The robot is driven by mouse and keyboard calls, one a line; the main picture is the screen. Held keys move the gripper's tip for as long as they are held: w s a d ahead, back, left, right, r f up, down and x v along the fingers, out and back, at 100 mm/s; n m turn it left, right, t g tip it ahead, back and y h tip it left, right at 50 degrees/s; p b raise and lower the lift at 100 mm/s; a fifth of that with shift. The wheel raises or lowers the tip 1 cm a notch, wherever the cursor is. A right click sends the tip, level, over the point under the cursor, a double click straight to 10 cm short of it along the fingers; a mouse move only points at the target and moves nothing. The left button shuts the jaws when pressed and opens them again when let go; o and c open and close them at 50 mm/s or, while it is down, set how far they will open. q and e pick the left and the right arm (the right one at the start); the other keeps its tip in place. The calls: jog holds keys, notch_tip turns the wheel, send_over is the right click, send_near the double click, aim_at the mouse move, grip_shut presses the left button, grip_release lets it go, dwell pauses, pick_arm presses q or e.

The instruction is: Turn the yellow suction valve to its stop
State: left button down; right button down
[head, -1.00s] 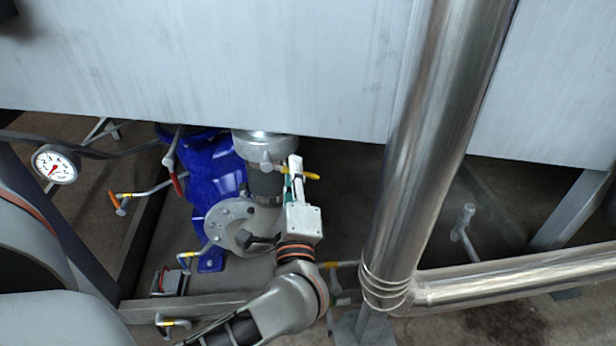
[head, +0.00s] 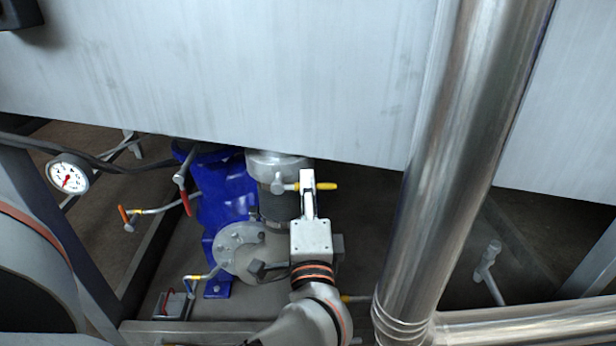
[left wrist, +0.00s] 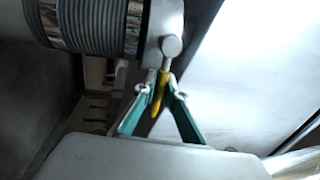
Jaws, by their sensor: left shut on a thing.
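The yellow suction valve handle (head: 328,186) sticks out to the right from a grey metal stem (head: 280,186) below the silver pipe collar. My left gripper (head: 307,180) reaches it from the front and is shut on the handle. In the left wrist view, the yellow handle (left wrist: 157,90) lies between the green-sided fingers of the left gripper (left wrist: 160,92). The handle's inner part is hidden by the gripper in the head view. My right gripper is not in view.
A blue pump (head: 222,195) stands left of the gripper, with a grey flange (head: 240,250) below. A thick steel pipe (head: 445,170) rises to the right. A large grey panel (head: 210,75) hangs above. A red-handled valve (head: 185,202) and a gauge (head: 68,173) are at left.

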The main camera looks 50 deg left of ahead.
pick_arm(q)
jog(key=shift+r, duration=0.1)
jog(key=c, duration=2.1)
grip_release()
